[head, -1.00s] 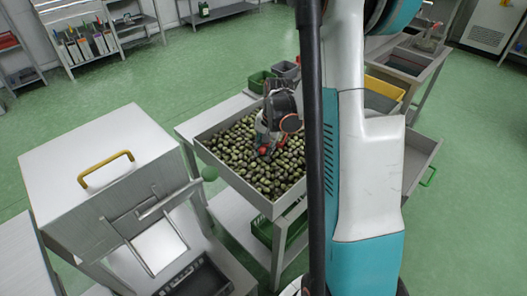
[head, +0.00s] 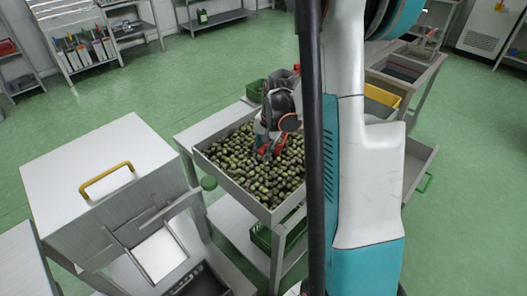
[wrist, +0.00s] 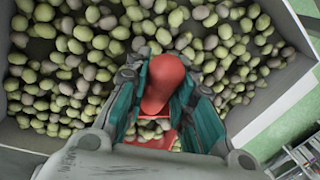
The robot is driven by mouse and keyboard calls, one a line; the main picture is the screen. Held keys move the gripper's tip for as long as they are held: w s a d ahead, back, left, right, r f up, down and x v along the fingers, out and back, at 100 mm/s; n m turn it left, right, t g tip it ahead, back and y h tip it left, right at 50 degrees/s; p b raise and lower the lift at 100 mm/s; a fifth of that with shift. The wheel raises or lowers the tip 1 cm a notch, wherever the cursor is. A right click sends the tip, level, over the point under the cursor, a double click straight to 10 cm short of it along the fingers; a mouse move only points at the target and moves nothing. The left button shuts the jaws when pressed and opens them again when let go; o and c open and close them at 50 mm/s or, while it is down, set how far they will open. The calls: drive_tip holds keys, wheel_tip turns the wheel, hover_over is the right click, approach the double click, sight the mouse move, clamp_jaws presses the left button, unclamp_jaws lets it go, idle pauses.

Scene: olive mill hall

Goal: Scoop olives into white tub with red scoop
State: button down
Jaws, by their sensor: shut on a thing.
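Green and purplish olives (head: 235,155) fill a wide, shallow metal tray (head: 232,187) on a stand in the middle of the head view. They also fill most of the wrist view (wrist: 75,70). My gripper (wrist: 160,105) is shut on the red scoop (wrist: 163,82), whose rounded red part sits between the two teal fingers. A few olives show at the scoop below that red part; whether they lie in it or beneath it I cannot tell. In the head view my gripper (head: 266,146) is low over the olives. I cannot make out a white tub in either view.
A steel box with a yellow handle (head: 107,180) stands at the left. A green bin (head: 256,91) is behind the tray and a green crate (head: 262,238) below it. My arm hides much of the right side.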

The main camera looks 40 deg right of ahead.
drive_tip(key=shift+s+a+r+p, duration=0.15)
drive_tip(key=shift+a+r+p, duration=0.1)
drive_tip(key=shift+r+p, duration=1.1)
drive_tip(key=shift+s+a+r+p, duration=0.25)
drive_tip(key=shift+r+p, duration=0.45)
drive_tip(key=shift+r, duration=1.2)
drive_tip(key=shift+s+a+r+p, duration=0.1)
drive_tip(key=shift+a+r+p, duration=0.2)
drive_tip(key=shift+r+p, duration=1.05)
drive_tip(key=shift+r, duration=0.4)
